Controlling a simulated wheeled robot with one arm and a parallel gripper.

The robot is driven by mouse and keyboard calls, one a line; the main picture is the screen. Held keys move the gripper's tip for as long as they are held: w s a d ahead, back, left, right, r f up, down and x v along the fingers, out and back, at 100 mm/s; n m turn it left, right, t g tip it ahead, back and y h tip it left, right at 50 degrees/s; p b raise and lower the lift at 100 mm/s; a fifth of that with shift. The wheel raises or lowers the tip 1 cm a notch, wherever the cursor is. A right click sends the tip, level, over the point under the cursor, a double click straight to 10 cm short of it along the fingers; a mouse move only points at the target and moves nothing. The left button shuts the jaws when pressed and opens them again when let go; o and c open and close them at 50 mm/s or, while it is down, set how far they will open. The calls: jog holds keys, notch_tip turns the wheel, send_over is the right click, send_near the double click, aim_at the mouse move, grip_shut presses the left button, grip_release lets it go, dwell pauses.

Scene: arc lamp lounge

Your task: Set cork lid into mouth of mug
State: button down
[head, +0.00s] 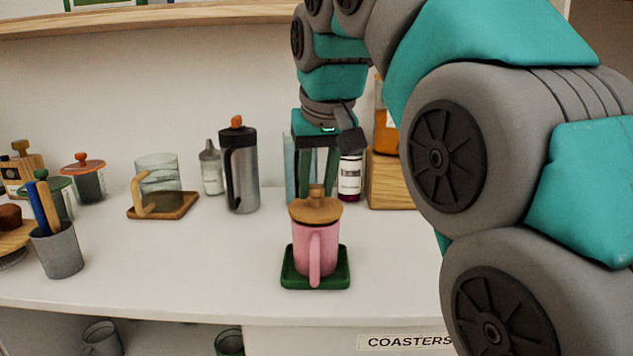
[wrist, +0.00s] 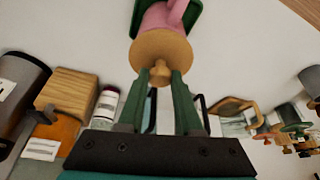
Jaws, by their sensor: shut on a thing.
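The cork lid (head: 315,210) is a round tan disc with a knob on top. It is over the mouth of the pink mug (head: 312,250), whose handle faces the camera. The mug stands upright on a green square coaster (head: 341,280). My gripper (head: 316,188) is above the lid, shut on its knob. In the wrist view my gripper's fingers (wrist: 160,78) flank the knob of the lid (wrist: 160,48), with the mug (wrist: 170,17) beyond it. The mug's mouth is hidden by the lid, so I cannot tell whether the lid is seated or just above the rim.
A grey utensil cup (head: 57,252) is at left. Counter around the coaster is clear.

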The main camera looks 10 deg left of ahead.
jog(key=shift+f, duration=0.4)
dwell(0.4)
jog(key=c, duration=0.5)
grip_release()
jog(key=shift+r, duration=0.1)
